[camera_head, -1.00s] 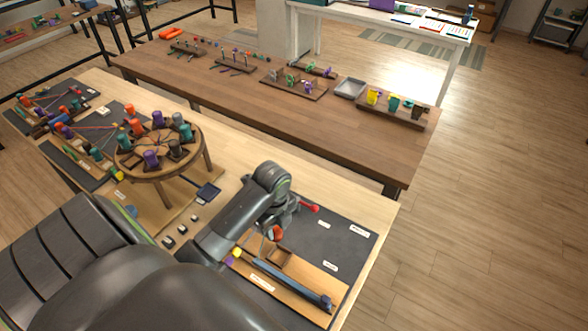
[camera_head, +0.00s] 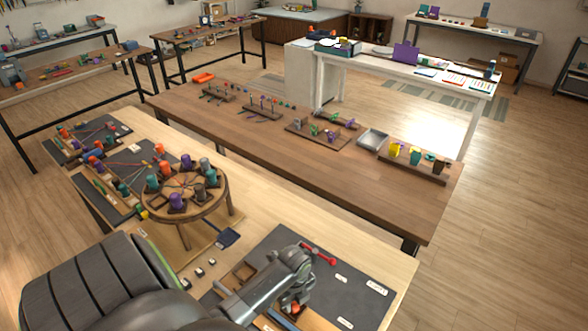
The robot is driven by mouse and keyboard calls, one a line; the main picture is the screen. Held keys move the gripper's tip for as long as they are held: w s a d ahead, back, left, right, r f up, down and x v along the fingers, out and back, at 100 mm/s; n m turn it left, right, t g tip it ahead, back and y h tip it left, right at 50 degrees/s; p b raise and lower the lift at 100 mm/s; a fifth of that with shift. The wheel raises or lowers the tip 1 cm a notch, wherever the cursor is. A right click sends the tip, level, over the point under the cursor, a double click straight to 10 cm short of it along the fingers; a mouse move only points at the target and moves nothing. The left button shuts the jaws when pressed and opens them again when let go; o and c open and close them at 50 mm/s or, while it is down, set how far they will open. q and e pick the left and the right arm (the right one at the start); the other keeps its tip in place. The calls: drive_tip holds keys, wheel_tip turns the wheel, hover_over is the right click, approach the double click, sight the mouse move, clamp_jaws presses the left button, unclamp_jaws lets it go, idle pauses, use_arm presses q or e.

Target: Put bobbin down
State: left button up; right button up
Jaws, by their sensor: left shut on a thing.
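My left gripper (camera_head: 296,299) is at the front of the pale table, low over the dark mat and wooden tray area. It is shut on a small orange bobbin (camera_head: 297,308), of which only a part shows. The arm and wrist hide most of the tray below, so I cannot tell whether the bobbin touches anything. The round wooden braiding stand (camera_head: 228,192) is left of the gripper, with several orange, purple, teal and dark bobbins around its top. My right gripper is not in view.
A red-handled tool (camera_head: 319,255) lies on the dark mat (camera_head: 352,268) just beyond the gripper. A wooden box (camera_head: 239,273) and a dark small tray (camera_head: 228,237) are to its left. Blue rod (camera_head: 281,320) lies in front. The mat's right side is mostly clear.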

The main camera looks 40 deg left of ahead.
use_arm(q)
drive_tip(key=shift+f, duration=0.15)
drive_tip(key=shift+f, duration=0.3)
drive_tip(key=o, duration=1)
drive_tip(key=shift+r, duration=0.1)
drive_tip(key=shift+r, duration=0.5)
wheel_tip(320, 180, up, 12)
drive_tip(key=shift+f+b, duration=0.2)
drive_tip(key=shift+b, duration=1)
